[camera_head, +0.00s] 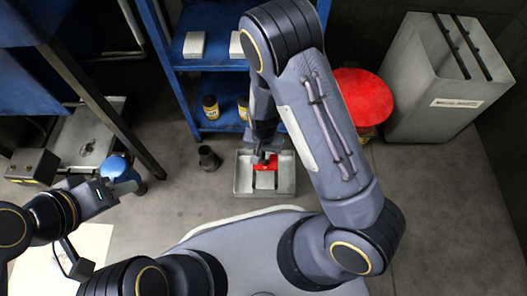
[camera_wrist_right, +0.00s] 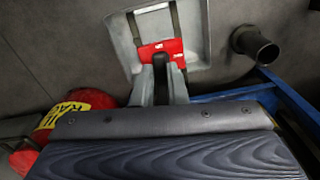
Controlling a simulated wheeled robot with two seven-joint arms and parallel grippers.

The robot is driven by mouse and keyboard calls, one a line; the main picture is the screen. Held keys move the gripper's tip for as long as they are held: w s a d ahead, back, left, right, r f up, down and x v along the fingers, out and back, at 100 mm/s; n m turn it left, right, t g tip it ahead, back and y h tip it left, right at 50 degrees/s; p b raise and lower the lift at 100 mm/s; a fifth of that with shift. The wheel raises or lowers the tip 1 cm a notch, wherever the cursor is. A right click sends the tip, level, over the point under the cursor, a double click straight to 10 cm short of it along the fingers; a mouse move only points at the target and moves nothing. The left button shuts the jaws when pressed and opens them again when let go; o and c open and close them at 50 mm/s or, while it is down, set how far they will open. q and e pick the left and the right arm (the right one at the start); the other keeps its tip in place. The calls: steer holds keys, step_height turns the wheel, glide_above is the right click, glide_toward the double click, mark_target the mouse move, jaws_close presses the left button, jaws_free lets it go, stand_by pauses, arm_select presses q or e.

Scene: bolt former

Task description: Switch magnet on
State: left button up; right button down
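A red block with a white label (camera_wrist_right: 160,48), which I take to be the magnet, sits in a grey metal tray (camera_head: 284,190) on the floor. It also shows in the head view (camera_head: 267,163), partly covered by my right gripper. My right gripper (camera_head: 264,156) points down at the red block. In the right wrist view its two fingers (camera_wrist_right: 161,80) stand on either side of a dark upright part at the block. Whether they press on it I cannot tell. My left gripper (camera_head: 128,187) is at the left, well away from the tray; its finger opening is unclear.
A dark cup-like part (camera_head: 208,158) stands left of the tray. A blue shelf (camera_head: 215,68) behind holds pale boxes and yellow-black bottles. A red-topped drum (camera_head: 362,96) and a grey bin (camera_head: 440,105) stand at the right. The floor right of the tray is clear.

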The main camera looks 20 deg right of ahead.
steer(key=shift+s+d+r+n+p, duration=0.15)
steer(key=shift+d+n+p, duration=0.1)
steer(key=shift+n+p, duration=0.25)
steer(key=shift+d+n, duration=0.1)
steer(key=shift+n, duration=0.3)
steer(key=c, duration=1.4)
jaws_free()
steer(key=shift+c, duration=0.2)
step_height(320, 180, up, 8)
steer(key=p, duration=0.3)
steer(key=shift+f+p, duration=0.25)
steer(key=shift+p, duration=0.15)
steer(key=shift+r, duration=0.1)
